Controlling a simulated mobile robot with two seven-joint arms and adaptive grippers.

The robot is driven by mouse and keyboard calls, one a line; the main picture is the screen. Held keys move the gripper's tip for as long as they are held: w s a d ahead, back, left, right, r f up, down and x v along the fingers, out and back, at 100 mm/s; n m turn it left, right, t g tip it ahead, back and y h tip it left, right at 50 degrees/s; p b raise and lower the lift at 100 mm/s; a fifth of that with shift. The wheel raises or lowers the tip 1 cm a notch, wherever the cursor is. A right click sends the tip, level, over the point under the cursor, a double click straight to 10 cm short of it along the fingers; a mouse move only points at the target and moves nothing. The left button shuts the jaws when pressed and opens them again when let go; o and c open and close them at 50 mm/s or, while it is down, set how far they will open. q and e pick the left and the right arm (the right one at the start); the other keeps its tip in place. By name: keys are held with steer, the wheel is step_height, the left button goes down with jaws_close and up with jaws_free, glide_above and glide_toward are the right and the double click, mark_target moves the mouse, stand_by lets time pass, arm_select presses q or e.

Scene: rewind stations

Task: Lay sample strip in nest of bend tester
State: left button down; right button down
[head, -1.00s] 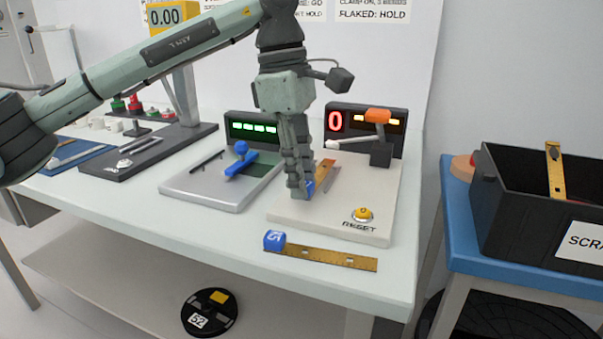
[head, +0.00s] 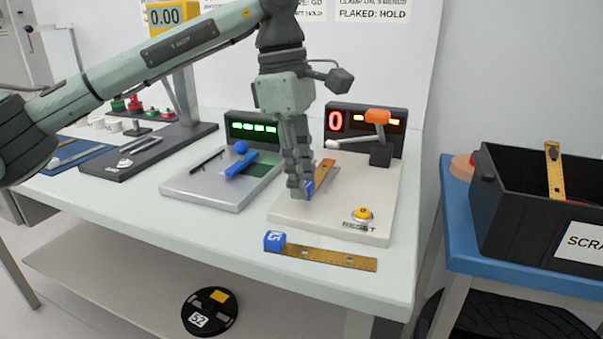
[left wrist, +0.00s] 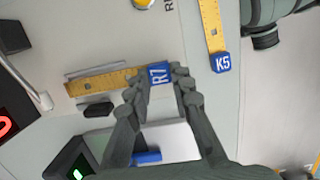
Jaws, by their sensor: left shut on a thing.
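The sample strip is a brass-coloured, ruler-like strip (head: 327,168) with a blue tag marked R7 (left wrist: 158,74). My left gripper (head: 305,189) points down over the bend tester (head: 384,205) and is shut on the tag end of the strip. In the left wrist view the strip (left wrist: 103,81) runs left from the fingers (left wrist: 165,90), alongside a thin grey rail (left wrist: 97,71) on the tester's pale base. I cannot tell whether it rests in the nest or sits just above it. The tester has a red 0 display (head: 335,121) and an orange-headed lever (head: 377,116). My right gripper is out of view.
A second strip (head: 330,258) with a blue K5 tag lies at the table's front edge. The yellow reset button (head: 362,214) is on the tester's front. A grey station (head: 205,193) with a blue handle stands left. A black scrap bin (head: 510,225) stands right.

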arm_select(q)
steer(key=shift+f+b, duration=0.6)
steer(key=shift+f, duration=0.35)
steer(key=c, duration=1.3)
jaws_free()
steer(key=shift+o, duration=0.2)
steer(key=shift+r, duration=0.1)
step_height(320, 180, up, 12)
steer(key=a, duration=0.1)
steer(key=shift+w+a, duration=0.3)
steer(key=shift+a, duration=0.1)
